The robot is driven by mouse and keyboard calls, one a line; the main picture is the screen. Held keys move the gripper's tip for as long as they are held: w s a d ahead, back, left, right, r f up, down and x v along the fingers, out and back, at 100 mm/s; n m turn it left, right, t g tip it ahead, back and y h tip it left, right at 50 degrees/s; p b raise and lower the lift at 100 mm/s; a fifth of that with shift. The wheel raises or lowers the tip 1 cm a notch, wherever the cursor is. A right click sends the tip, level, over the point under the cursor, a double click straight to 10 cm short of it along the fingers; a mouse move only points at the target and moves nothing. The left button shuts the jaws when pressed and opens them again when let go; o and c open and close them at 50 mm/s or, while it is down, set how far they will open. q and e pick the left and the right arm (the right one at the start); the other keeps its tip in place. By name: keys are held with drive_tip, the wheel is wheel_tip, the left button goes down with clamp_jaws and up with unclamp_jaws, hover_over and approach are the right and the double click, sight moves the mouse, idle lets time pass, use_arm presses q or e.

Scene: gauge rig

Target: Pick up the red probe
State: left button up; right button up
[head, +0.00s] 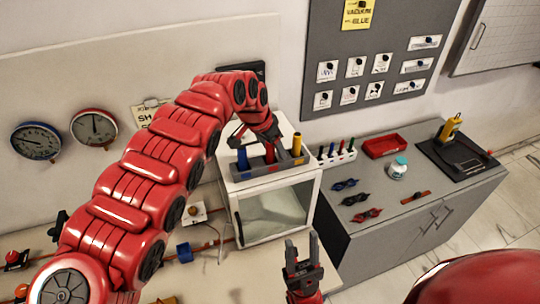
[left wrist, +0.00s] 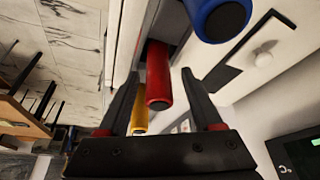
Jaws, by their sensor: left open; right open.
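The red probe (head: 270,154) stands in a grey holder (head: 256,168) on top of a white glass-fronted cabinet (head: 288,215), between a blue probe (head: 243,160) and a yellow probe (head: 297,146). My left gripper (head: 258,141) is open at the holder, partly hidden by my arm. In the left wrist view, the red probe (left wrist: 158,78) lies between the open fingers (left wrist: 160,76); I cannot tell if they touch it. The blue probe (left wrist: 220,16) is outside the fingers, the yellow one (left wrist: 140,118) beyond. My right gripper (head: 302,250) is open and empty, low in front of the cabinet.
A grey counter (head: 415,215) at right holds a red tray (head: 385,146), goggles (head: 345,185), a small bottle (head: 398,168) and a yellow meter (head: 450,128). A white rack of coloured pens (head: 336,155) stands near the cabinet. Two round gauges (head: 95,127) hang on the left wall.

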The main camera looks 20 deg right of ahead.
use_arm(q)
clamp_jaws()
drive_tip(key=shift+r, duration=0.1)
idle(0.3)
